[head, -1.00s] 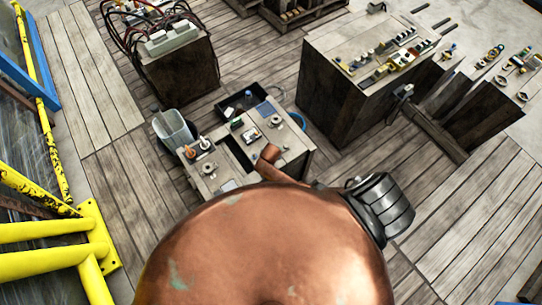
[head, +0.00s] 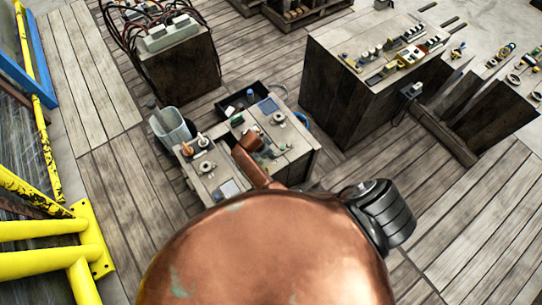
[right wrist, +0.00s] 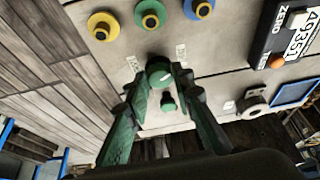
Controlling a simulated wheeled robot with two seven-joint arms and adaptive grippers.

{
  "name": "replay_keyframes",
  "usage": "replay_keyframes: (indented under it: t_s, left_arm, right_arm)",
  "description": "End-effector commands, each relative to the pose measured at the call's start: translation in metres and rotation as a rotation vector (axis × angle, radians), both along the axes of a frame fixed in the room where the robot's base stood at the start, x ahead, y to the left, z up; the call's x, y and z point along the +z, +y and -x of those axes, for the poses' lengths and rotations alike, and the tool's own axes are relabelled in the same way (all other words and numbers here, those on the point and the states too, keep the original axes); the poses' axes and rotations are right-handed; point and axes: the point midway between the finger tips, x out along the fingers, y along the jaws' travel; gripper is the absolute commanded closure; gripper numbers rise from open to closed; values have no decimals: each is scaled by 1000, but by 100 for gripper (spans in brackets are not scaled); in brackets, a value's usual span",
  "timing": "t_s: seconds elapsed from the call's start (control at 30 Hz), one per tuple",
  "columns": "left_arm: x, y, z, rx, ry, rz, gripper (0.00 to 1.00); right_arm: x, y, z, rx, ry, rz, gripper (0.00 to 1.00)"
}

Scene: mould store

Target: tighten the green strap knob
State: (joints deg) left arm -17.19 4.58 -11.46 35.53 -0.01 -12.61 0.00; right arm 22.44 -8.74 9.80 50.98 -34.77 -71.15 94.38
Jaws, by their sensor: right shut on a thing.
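A smaller green piece (right wrist: 168,103) shows between the fingers, nearer the wrist. In the head view, my copper arm reaches over the small workbench (head: 297,172); the right gripper and the knob cannot be made out there. My left gripper is in no view.
Yellow (right wrist: 102,26), green (right wrist: 150,14) and blue (right wrist: 204,9) discs sit beyond the knob. A black numbered box (right wrist: 285,42) is at right. In the head view, a grey bin (head: 172,128) stands beside the workbench, and yellow rails (head: 50,231) are at left.

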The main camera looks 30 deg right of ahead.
Motion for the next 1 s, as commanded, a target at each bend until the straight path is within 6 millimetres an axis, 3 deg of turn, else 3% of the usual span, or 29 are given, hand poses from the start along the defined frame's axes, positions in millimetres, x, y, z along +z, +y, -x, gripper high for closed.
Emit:
replay_keyframes:
  t_s: [0.1,0.4,1.0]
  left_arm:
    - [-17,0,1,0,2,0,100]
    - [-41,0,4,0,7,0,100]
    - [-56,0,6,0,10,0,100]
  right_arm:
    - [-3,-2,-3,-107,-3,3,100]
    - [-2,-3,-5,-341,-2,4,100]
    - [1,-5,-5,-516,-2,7,100]
